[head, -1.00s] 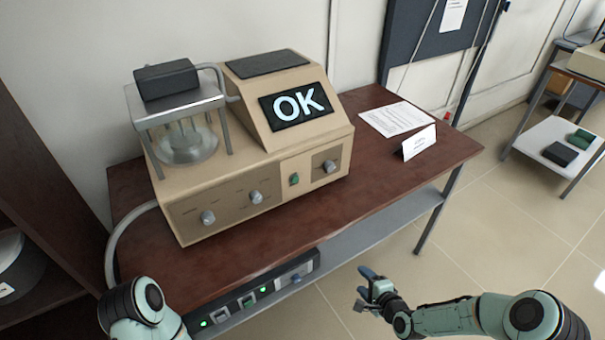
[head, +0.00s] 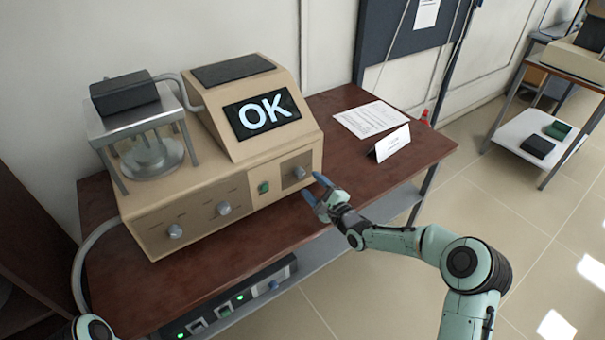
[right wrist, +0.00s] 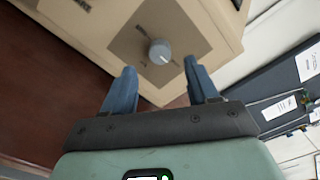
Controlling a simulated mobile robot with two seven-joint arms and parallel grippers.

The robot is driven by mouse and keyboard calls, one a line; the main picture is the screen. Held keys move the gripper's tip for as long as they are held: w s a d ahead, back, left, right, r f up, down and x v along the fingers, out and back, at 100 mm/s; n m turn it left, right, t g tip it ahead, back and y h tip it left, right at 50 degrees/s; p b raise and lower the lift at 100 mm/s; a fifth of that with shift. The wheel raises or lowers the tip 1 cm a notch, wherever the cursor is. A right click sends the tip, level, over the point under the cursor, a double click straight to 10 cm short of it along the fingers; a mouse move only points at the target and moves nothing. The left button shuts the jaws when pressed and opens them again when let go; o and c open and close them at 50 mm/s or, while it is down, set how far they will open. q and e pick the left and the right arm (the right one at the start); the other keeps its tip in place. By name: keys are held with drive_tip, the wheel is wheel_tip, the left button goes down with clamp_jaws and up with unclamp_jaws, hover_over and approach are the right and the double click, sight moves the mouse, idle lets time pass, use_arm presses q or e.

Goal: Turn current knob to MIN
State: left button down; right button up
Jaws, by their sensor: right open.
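The beige machine (head: 218,178) stands on the brown table, its screen (head: 262,111) showing "OK". Its front has two grey knobs on the left panel, the left knob (head: 175,231) and the middle knob (head: 224,208). A third knob (head: 299,172) sits on the right panel, and this knob also shows in the right wrist view (right wrist: 159,52). Which one is the current knob I cannot read. My right gripper (head: 315,188) is open and empty, just in front of the right knob and apart from it. In the right wrist view the knob lies ahead, between the blue fingers (right wrist: 163,88). My left gripper is out of view.
A green switch (head: 263,187) is left of the right knob. A glass vessel (head: 152,155) sits under a metal stand on the machine. A paper sheet (head: 369,119) and a folded card (head: 389,143) lie on the table at right. A power strip (head: 240,297) is below the front edge.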

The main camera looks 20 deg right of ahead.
sight(302, 175)
drive_tip(key=p+x, duration=0.1)
drive_tip(key=x, duration=0.3)
drive_tip(key=shift+w+a+r, duration=0.1)
drive_tip(key=shift+w+r, duration=0.05)
drive_tip(key=shift+w, duration=0.15)
drive_tip(key=shift+w+a, duration=0.2)
drive_tip(key=shift+w, duration=0.35)
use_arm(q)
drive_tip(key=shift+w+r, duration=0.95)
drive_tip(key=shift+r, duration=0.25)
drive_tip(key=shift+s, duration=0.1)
use_arm(e)
drive_tip(key=shift+s, duration=0.1)
drive_tip(key=c, duration=1)
